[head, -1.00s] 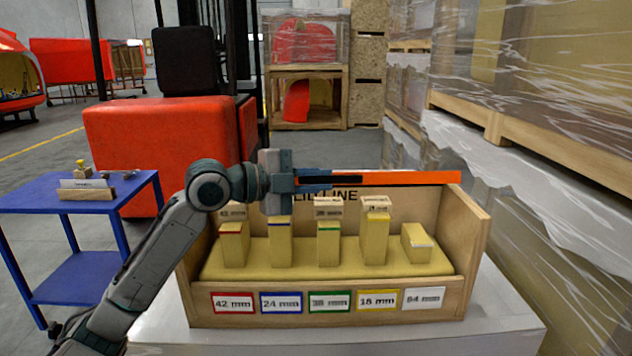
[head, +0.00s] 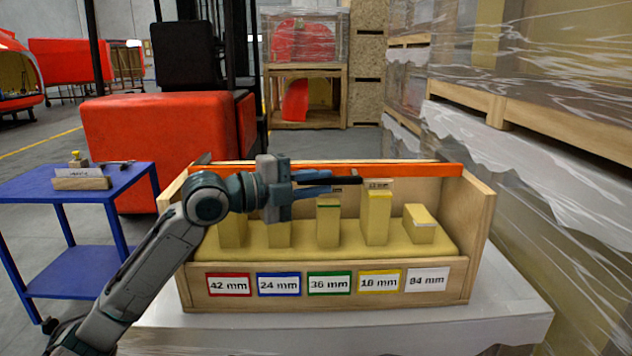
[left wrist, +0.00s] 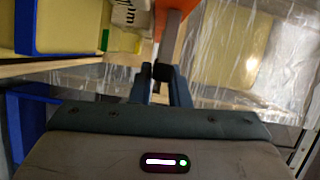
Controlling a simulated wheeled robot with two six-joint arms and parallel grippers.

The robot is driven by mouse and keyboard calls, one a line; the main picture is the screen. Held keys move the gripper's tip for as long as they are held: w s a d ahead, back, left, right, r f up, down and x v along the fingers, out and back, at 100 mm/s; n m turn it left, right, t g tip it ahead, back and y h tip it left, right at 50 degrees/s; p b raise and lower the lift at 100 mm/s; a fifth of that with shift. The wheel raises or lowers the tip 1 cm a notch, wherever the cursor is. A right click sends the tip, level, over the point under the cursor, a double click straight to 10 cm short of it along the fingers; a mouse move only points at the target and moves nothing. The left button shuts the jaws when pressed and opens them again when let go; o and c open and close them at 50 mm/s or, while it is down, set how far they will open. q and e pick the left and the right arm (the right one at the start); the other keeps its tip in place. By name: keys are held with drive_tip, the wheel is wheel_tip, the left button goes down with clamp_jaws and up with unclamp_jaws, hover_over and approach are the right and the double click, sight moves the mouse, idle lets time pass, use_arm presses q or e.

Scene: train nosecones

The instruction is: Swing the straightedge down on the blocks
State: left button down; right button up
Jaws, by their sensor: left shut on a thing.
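The orange straightedge (head: 420,169) runs nearly level across the box, above the block tops in the picture. I cannot tell whether it touches any block. My left gripper (head: 322,182) is shut on its dark grip in front of the orange bar. The left wrist view shows the fingers (left wrist: 160,74) at the foot of the orange bar (left wrist: 171,38). Yellowish blocks stand in a row: one on the left (head: 233,228), one partly behind my gripper (head: 279,235), a green-topped one (head: 328,225), a tall yellow-topped one (head: 376,220) and a low one (head: 419,232). My right gripper is out of view.
The wooden box (head: 482,235) has coloured millimetre labels (head: 330,283) on its front and stands on a pale table (head: 510,320). A blue cart (head: 85,208) is at left. Plastic-wrapped crates (head: 570,150) crowd the right side. A red machine (head: 135,130) stands behind.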

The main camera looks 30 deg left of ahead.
use_arm(q)
drive_tip(key=shift+f, duration=0.35)
drive_tip(key=c, duration=1.5)
unclamp_jaws()
drive_tip(key=shift+o, duration=0.5)
drive_tip(key=shift+a, duration=0.1)
drive_tip(key=shift+r, duration=0.1)
